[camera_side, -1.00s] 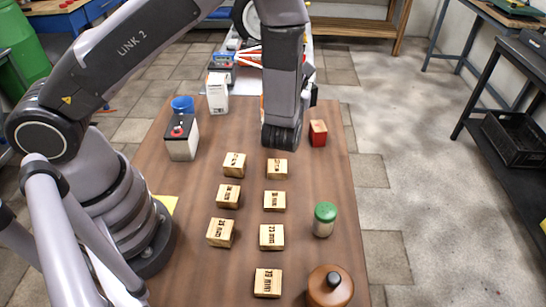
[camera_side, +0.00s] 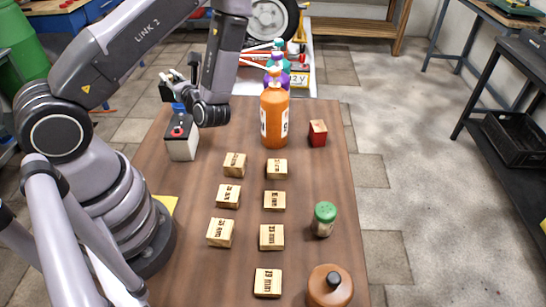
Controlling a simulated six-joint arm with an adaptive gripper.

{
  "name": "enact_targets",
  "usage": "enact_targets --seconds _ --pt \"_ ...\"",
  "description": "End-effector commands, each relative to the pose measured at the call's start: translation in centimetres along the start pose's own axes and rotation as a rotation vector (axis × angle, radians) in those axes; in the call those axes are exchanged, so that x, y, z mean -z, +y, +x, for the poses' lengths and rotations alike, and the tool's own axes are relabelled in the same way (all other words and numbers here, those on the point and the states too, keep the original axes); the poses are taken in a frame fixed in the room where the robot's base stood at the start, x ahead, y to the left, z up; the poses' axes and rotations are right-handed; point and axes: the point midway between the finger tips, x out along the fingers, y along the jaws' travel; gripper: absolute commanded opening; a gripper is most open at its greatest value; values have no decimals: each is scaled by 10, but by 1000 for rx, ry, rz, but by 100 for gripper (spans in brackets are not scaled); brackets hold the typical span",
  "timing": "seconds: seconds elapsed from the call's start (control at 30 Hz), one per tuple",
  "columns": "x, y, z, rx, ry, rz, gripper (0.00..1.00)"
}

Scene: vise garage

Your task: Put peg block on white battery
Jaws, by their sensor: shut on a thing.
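The white battery (camera_side: 182,148) stands upright at the far left of the table, with a dark top and a red terminal. My gripper (camera_side: 178,84) is in the air above and behind the battery, apart from it as far as I can tell. My dark wrist hangs just right of the battery top.
Several wooden blocks (camera_side: 275,201) stand in two rows mid-table. An orange bottle (camera_side: 274,118), a red block (camera_side: 318,133), a green-lidded jar (camera_side: 324,219) and a brown bottle (camera_side: 330,287) stand right.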

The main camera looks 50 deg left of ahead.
Motion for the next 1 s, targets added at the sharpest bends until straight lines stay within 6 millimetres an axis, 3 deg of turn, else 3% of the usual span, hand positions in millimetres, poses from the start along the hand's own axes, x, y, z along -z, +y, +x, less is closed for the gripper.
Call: enact_targets --seconds 0.57,0.97,1.0 --pt "77 7 3 -17 -3 2 0" --pt "83 6 3 -16 -3 1 0" --pt "84 6 3 -16 -2 1 16"
